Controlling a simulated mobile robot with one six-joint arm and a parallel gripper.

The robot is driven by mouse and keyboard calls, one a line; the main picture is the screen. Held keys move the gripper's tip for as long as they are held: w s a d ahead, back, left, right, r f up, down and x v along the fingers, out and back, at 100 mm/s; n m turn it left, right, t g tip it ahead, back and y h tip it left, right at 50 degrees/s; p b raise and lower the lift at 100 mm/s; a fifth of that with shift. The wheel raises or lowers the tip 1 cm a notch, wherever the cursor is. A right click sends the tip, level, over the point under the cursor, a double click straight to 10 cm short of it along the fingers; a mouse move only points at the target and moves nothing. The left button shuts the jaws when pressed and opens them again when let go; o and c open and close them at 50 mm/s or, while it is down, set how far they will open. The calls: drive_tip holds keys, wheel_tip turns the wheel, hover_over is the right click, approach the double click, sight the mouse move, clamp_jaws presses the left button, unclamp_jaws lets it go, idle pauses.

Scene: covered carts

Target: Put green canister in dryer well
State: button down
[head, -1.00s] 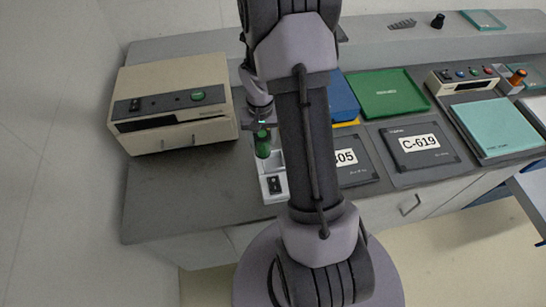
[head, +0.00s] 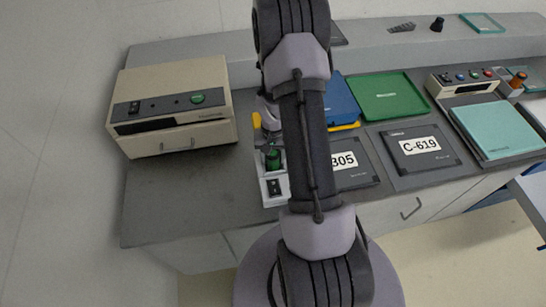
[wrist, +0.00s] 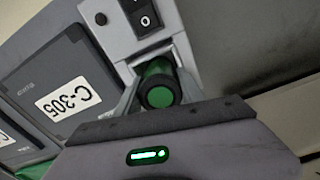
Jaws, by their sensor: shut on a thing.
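The green canister (head: 273,158) is upright at the open well of the small white dryer unit (head: 275,200), which has a black rocker switch on its front part. In the wrist view the canister (wrist: 159,93) shows its round green end between the two fingers of my gripper (wrist: 158,97), which is shut on it. The dryer unit (wrist: 120,42) and its switch lie just beyond the canister. The canister's lower part is hidden, so I cannot tell how deep it sits or whether it touches the bottom. In the head view my arm covers part of the gripper.
A beige boxy machine (head: 172,107) stands left of the dryer unit. A yellow object (head: 256,124) is just behind the unit. A dark C-305 panel (head: 352,176) and a C-619 panel (head: 418,168) lie to the right. The front left counter is clear.

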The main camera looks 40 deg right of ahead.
drive_tip(key=c, duration=0.7)
unclamp_jaws()
drive_tip(key=shift+f, duration=0.1)
